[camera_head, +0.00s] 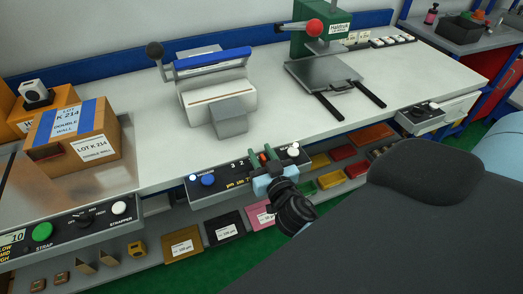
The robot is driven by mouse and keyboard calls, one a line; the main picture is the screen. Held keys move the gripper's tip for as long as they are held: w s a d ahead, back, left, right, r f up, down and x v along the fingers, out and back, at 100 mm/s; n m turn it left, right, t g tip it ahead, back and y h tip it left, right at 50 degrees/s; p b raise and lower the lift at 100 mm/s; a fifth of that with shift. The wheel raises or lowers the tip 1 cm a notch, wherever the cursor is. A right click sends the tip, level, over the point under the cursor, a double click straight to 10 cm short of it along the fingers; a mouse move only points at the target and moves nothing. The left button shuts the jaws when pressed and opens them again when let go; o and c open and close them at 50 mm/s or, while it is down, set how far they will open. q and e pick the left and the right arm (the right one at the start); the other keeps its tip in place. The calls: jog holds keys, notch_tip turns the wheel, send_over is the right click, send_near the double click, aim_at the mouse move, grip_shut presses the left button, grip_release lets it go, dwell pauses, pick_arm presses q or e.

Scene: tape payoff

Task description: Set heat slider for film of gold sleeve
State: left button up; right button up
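The heat sealer's control panel (225,182) runs along the bench's front edge, with a blue button, a white knob and the digits 3 and 2 showing. My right gripper (263,157) is over this panel, right of those digits. It covers part of the scale, so the slider is not clearly visible. I cannot tell whether its fingers are apart, shut or touching the slider. The gold sleeve (181,247) lies on the lower shelf with a white label whose print is too small to read surely. My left gripper is not in view.
The sealer (215,85) with its blue bar stands behind the panel. A green press (320,45) with a red knob is to its right. A carton (75,140) and the strapper panel (80,222) are at left. Black (225,227) and pink (262,216) sleeves lie beside the gold one.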

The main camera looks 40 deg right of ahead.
jog(key=shift+w+d, duration=0.1)
jog(key=shift+w, duration=0.4)
grip_shut()
